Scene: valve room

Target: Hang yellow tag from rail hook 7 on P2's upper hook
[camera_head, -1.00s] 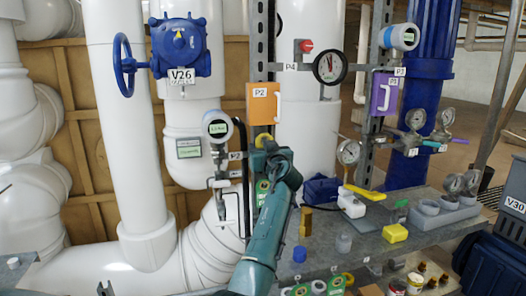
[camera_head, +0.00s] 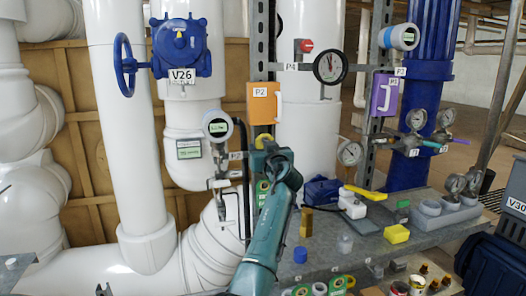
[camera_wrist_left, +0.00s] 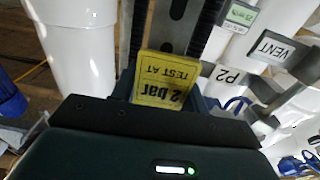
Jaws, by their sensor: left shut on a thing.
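The yellow tag (camera_wrist_left: 165,78) is between the fingers of my left gripper (camera_wrist_left: 165,98) in the left wrist view. Its text, "TEST AT 2 bar", appears upside down. In the head view a bit of the yellow tag (camera_head: 264,139) shows at the tip of my left gripper (camera_head: 266,149), which is shut on it. I cannot make out P2's upper hook. My right gripper is out of view.
A digital gauge (camera_head: 217,126) and its thin pipework stand close left of the gripper. The white pipe (camera_head: 307,140) is to the right. The grey bench (camera_head: 340,262) at lower right holds cups, a yellow block (camera_head: 396,234) and a yellow-handled valve (camera_head: 366,192).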

